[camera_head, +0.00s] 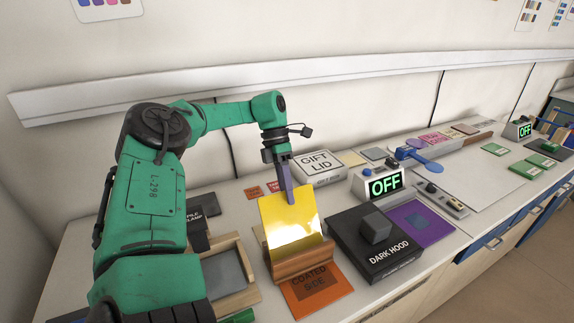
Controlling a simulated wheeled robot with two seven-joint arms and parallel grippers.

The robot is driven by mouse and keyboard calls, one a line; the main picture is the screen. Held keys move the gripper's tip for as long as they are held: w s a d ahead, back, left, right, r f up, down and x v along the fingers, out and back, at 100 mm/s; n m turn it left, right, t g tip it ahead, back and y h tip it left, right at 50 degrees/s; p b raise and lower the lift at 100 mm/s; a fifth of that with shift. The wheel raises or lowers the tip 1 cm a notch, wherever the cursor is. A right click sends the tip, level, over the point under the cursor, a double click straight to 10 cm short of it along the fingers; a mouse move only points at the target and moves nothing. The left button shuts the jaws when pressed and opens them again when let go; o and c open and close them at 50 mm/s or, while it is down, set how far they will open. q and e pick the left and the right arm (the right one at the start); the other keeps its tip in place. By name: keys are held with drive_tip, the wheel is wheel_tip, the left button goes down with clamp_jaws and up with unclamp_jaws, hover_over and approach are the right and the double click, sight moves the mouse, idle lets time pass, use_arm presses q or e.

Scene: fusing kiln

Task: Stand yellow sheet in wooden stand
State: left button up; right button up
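The yellow sheet (292,222) is upright and leans back a little, its lower edge at the wooden stand (303,262). Whether that edge is fully seated in the slot cannot be told. My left gripper (289,198) comes down from above at the sheet's top edge. One finger shows in front of the sheet and the other is hidden; it looks shut on the sheet. My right gripper is not in view.
An orange "coated side" card (325,300) lies in front of the stand. A black "dark hood" box (372,245) is close on the right, a wooden tray (245,297) on the left. A "gift lid" box (318,164) and an "OFF" display (384,186) stand behind.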

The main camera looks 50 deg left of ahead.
use_arm(q)
drive_tip(key=shift+o, duration=0.4)
drive_tip(key=shift+a+r, duration=0.1)
drive_tip(key=p+v, duration=0.8)
drive_tip(key=v, duration=0.6)
drive_tip(key=shift+r+p, duration=0.2)
drive_tip(key=shift+p, duration=0.1)
